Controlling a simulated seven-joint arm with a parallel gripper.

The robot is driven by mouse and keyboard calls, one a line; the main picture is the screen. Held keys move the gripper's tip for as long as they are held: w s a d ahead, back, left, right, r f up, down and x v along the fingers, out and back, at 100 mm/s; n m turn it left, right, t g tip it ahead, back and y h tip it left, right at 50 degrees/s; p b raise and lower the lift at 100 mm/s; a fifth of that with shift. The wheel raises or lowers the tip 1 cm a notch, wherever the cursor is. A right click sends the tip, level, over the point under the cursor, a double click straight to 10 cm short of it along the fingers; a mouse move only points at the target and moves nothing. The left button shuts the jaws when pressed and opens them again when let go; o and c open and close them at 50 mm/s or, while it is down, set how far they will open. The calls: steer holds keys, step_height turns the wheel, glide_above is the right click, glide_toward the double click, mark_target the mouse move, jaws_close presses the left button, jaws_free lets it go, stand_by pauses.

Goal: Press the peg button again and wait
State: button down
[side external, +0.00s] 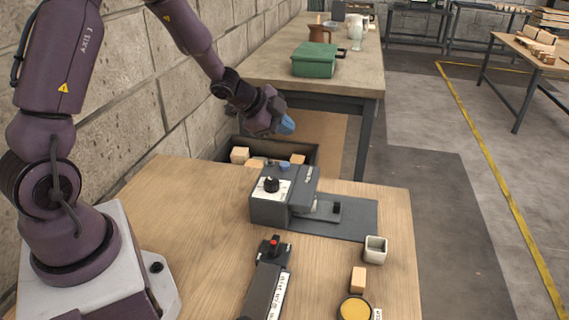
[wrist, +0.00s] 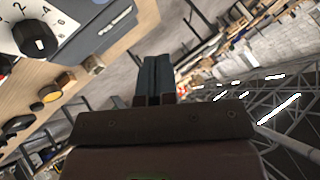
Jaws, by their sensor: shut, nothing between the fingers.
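In the side view a round yellow button (side external: 354,309) in a dark ring sits at the table's front edge, with a small label beside it that I cannot read. It also shows in the wrist view (wrist: 48,95). A dark device with a red button (side external: 274,241) and a white label strip stands left of it. I cannot tell which is the peg button. My gripper (side external: 286,124) is raised at the back, above the crate and far from both buttons. Its blue-grey fingers are shut and empty, as the wrist view also shows (wrist: 157,72).
A grey dial machine (side external: 268,208) stands mid-table. A small pale cup (side external: 375,250) and a wooden block (side external: 358,279) lie right of centre. A dark crate (side external: 312,153) with wooden blocks stands behind. A green box (side external: 314,61) sits on the rear table. The table's left front is clear.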

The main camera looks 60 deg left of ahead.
mark_target(285, 165)
steer(key=shift+f, duration=3.2)
steer(key=shift+f, duration=0.4)
steer(key=shift+f, duration=0.5)
steer(key=shift+r, duration=0.95)
steer(key=shift+r, duration=2.5)
